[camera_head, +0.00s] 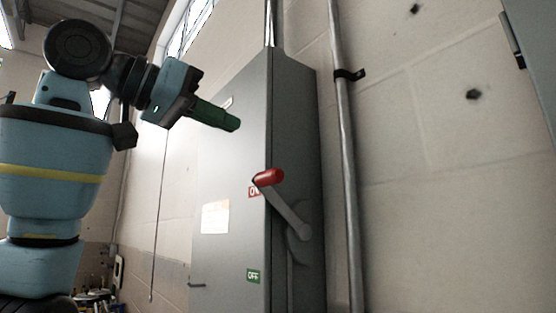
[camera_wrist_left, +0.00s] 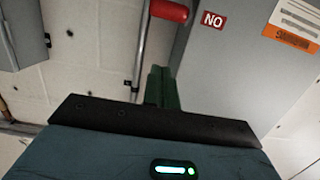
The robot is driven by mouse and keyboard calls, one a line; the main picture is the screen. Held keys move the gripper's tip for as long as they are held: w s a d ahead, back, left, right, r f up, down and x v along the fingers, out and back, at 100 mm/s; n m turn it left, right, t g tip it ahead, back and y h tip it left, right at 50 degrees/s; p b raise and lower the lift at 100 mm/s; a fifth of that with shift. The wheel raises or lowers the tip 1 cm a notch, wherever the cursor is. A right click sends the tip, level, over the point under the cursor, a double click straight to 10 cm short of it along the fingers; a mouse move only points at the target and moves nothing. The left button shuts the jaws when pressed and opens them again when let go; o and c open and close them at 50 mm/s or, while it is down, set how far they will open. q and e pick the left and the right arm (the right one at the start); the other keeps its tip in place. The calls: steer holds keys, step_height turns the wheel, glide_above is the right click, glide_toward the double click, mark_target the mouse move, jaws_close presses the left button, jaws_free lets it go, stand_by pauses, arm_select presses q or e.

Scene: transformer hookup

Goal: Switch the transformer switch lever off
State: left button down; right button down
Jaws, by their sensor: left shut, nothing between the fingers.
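The transformer switch lever (camera_head: 289,212) is a grey arm with a red handle (camera_head: 269,177) on the right side of a tall grey cabinet (camera_head: 235,160). It tilts up to the left, with the handle beside a red label, partly hidden, and above the green OFF label (camera_head: 253,276). My left gripper (camera_head: 236,124), with green fingers, is shut and empty, above and left of the handle and apart from it. In the left wrist view the red handle (camera_wrist_left: 168,11) shows beyond the green fingers (camera_wrist_left: 161,88), near the red ON label (camera_wrist_left: 213,20). My right gripper is not seen.
A metal conduit (camera_head: 345,130) runs up the wall right of the cabinet, and another pipe rises from its top. A grey box (camera_head: 535,50) edges in at the upper right. The wall between is clear. Cluttered items (camera_head: 95,298) sit at the lower left.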

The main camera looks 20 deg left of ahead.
arm_select(q)
steer(key=shift+s+a+r, duration=0.1)
steer(key=shift+s+r, duration=0.1)
steer(key=shift+s, duration=0.1)
steer(key=shift+a, duration=0.1)
steer(key=x, duration=1)
steer(key=shift+w+f, duration=0.1)
steer(key=shift+f, duration=0.05)
steer(key=shift+s+a+f, duration=0.15)
steer(key=shift+s+f, duration=0.15)
steer(key=shift+f, duration=0.25)
steer(key=shift+s+a+f, duration=0.2)
steer(key=shift+s+f, duration=0.05)
steer(key=shift+f, duration=0.3)
steer(key=shift+s+a+f, duration=0.15)
steer(key=shift+s+f, duration=0.15)
steer(key=shift+f, duration=0.25)
steer(key=shift+f, duration=0.1)
steer(key=shift+s+a+f+t, duration=0.2)
steer(key=shift+a+f+t, duration=0.05)
steer(key=shift+t, duration=0.05)
